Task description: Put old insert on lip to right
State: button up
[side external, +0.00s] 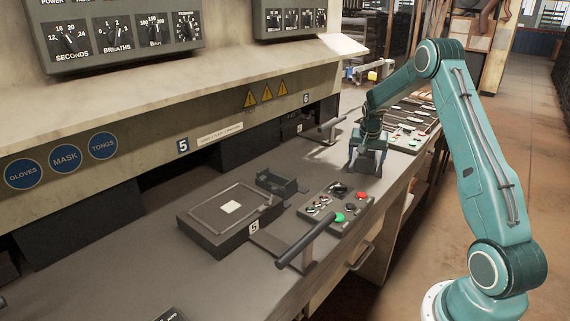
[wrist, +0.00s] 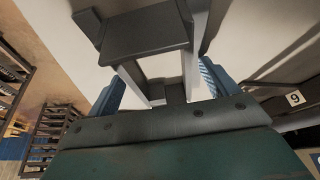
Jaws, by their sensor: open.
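My gripper (side external: 367,168) points down over the bench beyond the button panel in the side view, with the jaws open. In the wrist view the two blue-sided fingers of my gripper (wrist: 158,85) stand apart, and a dark block shape (wrist: 146,36) shows ahead of them; I cannot tell what it is or whether it touches them. No insert can be told for sure in either view. I cannot tell which edge is the lip.
A button panel (side external: 337,207) sits near the bench front, with a handle bar (side external: 305,243) left of it and another handle (side external: 332,124) behind. A small dark open holder (side external: 281,185) stands behind the plate.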

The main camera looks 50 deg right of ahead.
jog(key=v, duration=1.2)
jog(key=shift+a, duration=0.1)
dwell(0.4)
